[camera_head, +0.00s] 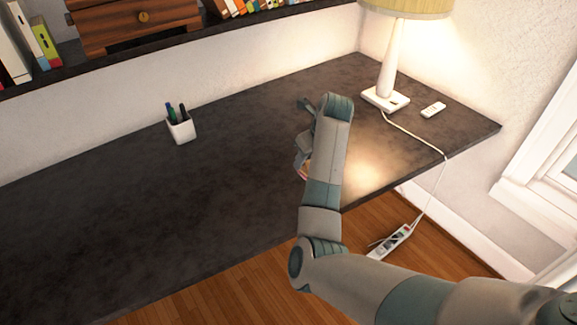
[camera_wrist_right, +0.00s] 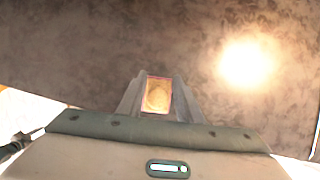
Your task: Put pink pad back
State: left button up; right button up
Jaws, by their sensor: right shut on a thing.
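My right gripper (camera_head: 301,158) is over the dark desk (camera_head: 232,180), mostly hidden behind my own forearm in the head view. It is shut on the pink pad (camera_wrist_right: 157,95), which shows between the two fingers in the wrist view with a pink edge and a yellowish face. In the head view only a small coloured edge of the pad (camera_head: 303,172) shows beside my arm. Whether the pad touches the desk cannot be told. My left gripper is not in view.
A white pen cup (camera_head: 181,128) stands toward the back of the desk. A lamp (camera_head: 393,60) and a small white remote-like object (camera_head: 433,109) are at the right. A shelf (camera_head: 200,45) with books and a wooden drawer box (camera_head: 135,22) runs above. The desk's left part is clear.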

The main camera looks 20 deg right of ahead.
jog(key=w+a+f, duration=0.1)
jog(key=w, duration=0.1)
jog(key=w+a+f+p, duration=0.1)
jog(key=w+f, duration=0.1)
jog(key=w, duration=0.1)
jog(key=w+a+f, duration=0.1)
jog(key=w+f, duration=0.1)
jog(key=shift+w+a, duration=0.15)
jog(key=shift+w, duration=0.2)
notch_tip(320, 180, down, 3)
jog(key=shift+f+p, duration=0.2)
jog(key=shift+p, duration=0.7)
jog(key=shift+f, duration=0.3)
jog(key=o, duration=0.9)
jog(key=shift+o, duration=0.2)
jog(key=shift+r, duration=0.15)
